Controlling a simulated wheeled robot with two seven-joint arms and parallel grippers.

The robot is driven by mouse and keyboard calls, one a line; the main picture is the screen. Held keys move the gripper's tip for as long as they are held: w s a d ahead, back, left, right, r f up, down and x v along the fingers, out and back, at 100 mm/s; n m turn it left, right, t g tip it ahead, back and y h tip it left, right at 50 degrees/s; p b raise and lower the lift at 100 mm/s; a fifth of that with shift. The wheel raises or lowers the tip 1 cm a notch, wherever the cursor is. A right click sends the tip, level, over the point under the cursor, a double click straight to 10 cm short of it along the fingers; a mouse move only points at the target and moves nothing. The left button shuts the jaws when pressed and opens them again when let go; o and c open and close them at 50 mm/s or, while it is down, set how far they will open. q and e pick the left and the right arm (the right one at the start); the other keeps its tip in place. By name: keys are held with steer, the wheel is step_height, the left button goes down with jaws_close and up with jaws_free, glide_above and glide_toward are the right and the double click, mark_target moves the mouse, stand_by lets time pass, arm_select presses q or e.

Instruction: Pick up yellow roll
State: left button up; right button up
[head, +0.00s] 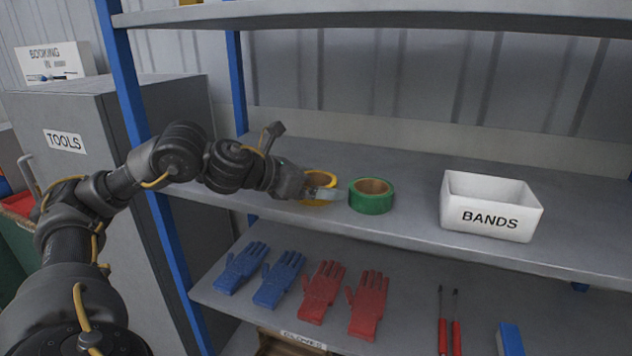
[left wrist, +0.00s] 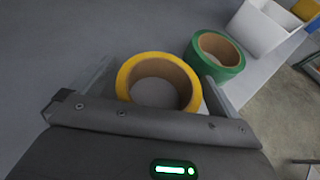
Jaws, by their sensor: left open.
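The yellow roll (head: 319,180) lies flat on the upper grey shelf, partly hidden by my left gripper (head: 325,193) in the head view. In the left wrist view the yellow roll (left wrist: 124,76) sits between the two open fingers of my left gripper (left wrist: 155,85). The left finger stands a little apart from the roll, and the right finger is close to its right side; I cannot tell if it touches. My right gripper is in neither view.
A green roll (head: 371,203) lies just right of the yellow roll, close to my right finger. A white BANDS bin (head: 491,220) stands further right on the same shelf (head: 410,220). Another shelf board (head: 380,14) is above. Blue gloves (head: 240,267) and red gloves (head: 320,291) lie below.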

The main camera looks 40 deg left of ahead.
mark_target(313, 179)
arm_select(q)
steer(key=shift+s, duration=0.2)
steer(key=shift+r, duration=0.1)
steer(key=shift+c, duration=1.1)
steer(key=c, duration=0.8)
steer(key=shift+r, duration=0.25)
steer(key=r, duration=0.3)
steer(key=shift+a+r+b, duration=0.15)
steer(key=shift+a+b, duration=0.1)
steer(key=shift+b, duration=0.15)
steer(key=r, duration=0.1)
steer(key=s+a+r, duration=0.2)
steer(key=r, duration=0.1)
steer(key=shift+s+a, duration=0.15)
steer(key=shift+a, duration=0.1)
steer(key=s+a+r+b, duration=0.1)
steer(key=s+a+r, duration=0.4)
steer(key=s+a, duration=0.2)
steer(key=shift+a+b, duration=0.3)
steer(key=shift+b, duration=0.05)
